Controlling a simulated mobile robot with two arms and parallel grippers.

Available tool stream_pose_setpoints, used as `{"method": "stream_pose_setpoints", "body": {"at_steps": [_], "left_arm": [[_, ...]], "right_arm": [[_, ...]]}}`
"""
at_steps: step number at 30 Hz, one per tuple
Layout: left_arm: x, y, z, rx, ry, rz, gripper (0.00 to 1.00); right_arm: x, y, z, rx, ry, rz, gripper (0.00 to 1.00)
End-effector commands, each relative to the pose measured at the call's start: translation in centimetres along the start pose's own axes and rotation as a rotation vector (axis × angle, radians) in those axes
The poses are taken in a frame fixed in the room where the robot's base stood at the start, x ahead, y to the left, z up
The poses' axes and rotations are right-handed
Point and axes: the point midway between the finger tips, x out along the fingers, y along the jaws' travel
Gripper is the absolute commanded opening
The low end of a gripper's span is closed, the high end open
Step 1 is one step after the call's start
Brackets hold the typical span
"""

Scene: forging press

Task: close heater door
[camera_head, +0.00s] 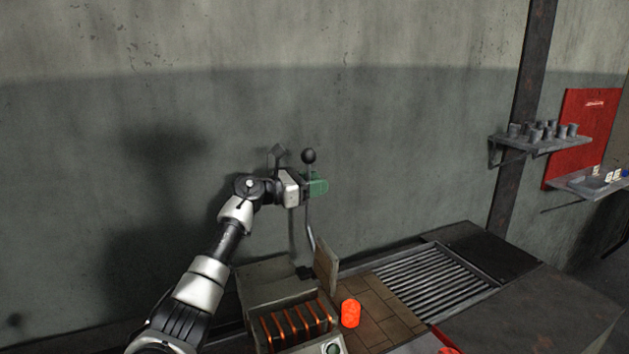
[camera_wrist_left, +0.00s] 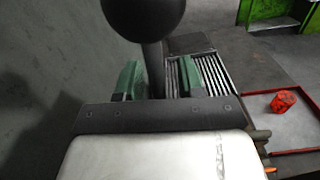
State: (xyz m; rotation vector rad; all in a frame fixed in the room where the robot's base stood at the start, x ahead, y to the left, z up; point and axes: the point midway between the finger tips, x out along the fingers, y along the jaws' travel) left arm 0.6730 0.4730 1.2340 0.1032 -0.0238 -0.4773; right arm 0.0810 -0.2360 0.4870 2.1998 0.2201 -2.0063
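The heater (camera_head: 256,282) with glowing orange coils is at the bottom of the head view. A brick-lined panel that looks like its door (camera_head: 326,264) stands upright, with the coils exposed. A lever with a black ball knob (camera_head: 309,156) rises behind the heater; the knob also shows in the wrist view (camera_wrist_left: 145,14). My left gripper (camera_head: 317,185) is at the lever just below the knob. In the wrist view its green fingers (camera_wrist_left: 157,80) are apart, with the shaft between them and a gap to the right finger. My right gripper is not in view.
A glowing orange billet (camera_head: 350,313) stands on the brick surface right of the heater. A slatted grate (camera_head: 437,279) lies beyond it. A wall shelf (camera_head: 540,145) with several grey cups is at right. The wrist view shows a red-orange piece (camera_wrist_left: 285,101) in a red-edged tray.

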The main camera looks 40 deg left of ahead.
Motion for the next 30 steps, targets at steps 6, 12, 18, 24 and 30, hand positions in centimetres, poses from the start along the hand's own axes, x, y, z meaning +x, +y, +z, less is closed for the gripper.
{"method": "stream_pose_setpoints", "body": {"at_steps": [6,12,18,24,30], "left_arm": [[0.0,0.0,0.0,0.0,0.0,0.0,0.32],[-0.1,0.0,0.0,0.0,0.0,0.001,0.02],[-0.1,0.0,0.0,0.0,-0.001,0.001,0.0],[-0.1,-0.3,0.0,0.015,0.0,0.001,0.0],[-0.1,-2.2,0.0,0.092,0.0,-0.001,0.0]], "right_arm": [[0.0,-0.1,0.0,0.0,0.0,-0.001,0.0],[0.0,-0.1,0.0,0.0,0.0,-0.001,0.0],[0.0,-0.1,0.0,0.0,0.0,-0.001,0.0],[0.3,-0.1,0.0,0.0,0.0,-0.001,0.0],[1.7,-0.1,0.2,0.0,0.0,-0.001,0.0]]}}
